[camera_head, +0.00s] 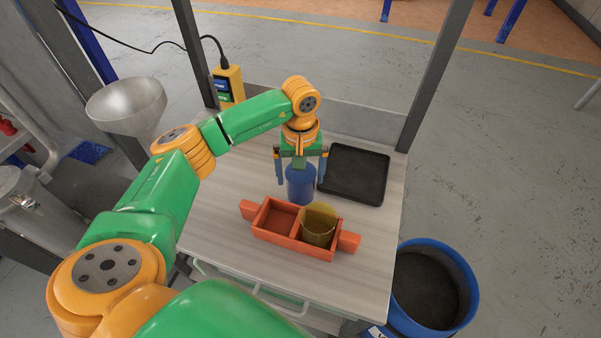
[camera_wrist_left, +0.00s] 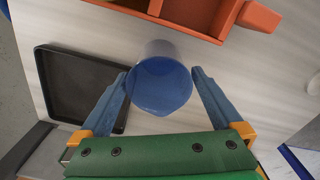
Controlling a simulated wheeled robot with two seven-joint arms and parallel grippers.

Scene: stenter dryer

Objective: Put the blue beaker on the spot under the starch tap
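The blue beaker (camera_head: 301,188) appears to stand upright on the pale wooden table, just behind the orange-red carrier. My left gripper (camera_head: 300,182) points down over it, with one finger on each side. It is open, with small gaps between fingers and beaker in the head view. In the left wrist view the beaker (camera_wrist_left: 160,82) lies between the two blue fingertips (camera_wrist_left: 160,74); whether they touch it is unclear. I cannot make out the starch tap or the spot under it. My right gripper is not in view.
The orange-red two-compartment carrier (camera_head: 272,236) holds a yellow beaker (camera_head: 319,225) in its right compartment. A black tray (camera_head: 355,174) lies behind to the right. A metal funnel (camera_head: 127,103) is at left, a blue drum (camera_head: 466,275) at right. Frame posts rise behind the table.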

